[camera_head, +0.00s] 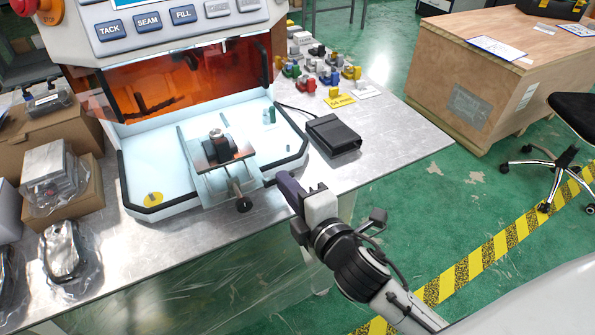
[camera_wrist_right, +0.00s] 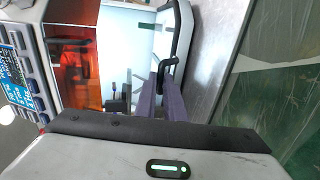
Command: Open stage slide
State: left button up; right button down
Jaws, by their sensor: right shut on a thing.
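The orange-windowed machine (camera_head: 180,80) has a white, lit work bay (camera_head: 165,160) with black edge trim. A stage plate (camera_head: 215,180) sticks out over the bay's front edge, carrying a small dark fixture (camera_head: 216,148). A rod with a black knob (camera_head: 243,205) points forward from it. My right gripper (camera_head: 282,182) is at the bay's front right corner, to the right of the knob and apart from it. In the wrist view its purple fingers (camera_wrist_right: 160,95) are shut on a black bar (camera_wrist_right: 170,72) at the trim. The exact grip is partly hidden. My left gripper is out of view.
A black box (camera_head: 333,135) and several small coloured parts (camera_head: 320,70) lie on the metal table (camera_head: 400,140) at right. Cardboard boxes (camera_head: 60,125) and bagged parts (camera_head: 62,252) crowd the left.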

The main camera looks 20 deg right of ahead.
jog(key=shift+s, duration=0.1)
jog(key=c, duration=1.8)
grip_release()
jog(key=shift+c, duration=0.2)
jog(key=a+b+v, duration=0.1)
jog(key=v, duration=0.9)
jog(key=shift+d, duration=0.45)
jog(key=shift+s, duration=0.1)
jog(key=s+f+m+g, duration=0.3)
jog(key=s+f+m, duration=0.2)
jog(key=f, duration=0.9)
jog(key=s+f+m+g+y, duration=0.1)
jog(key=s+f+m+g, duration=0.3)
jog(key=f+m, duration=0.8)
jog(key=shift+s+f, duration=0.45)
jog(key=shift+f, duration=0.5)
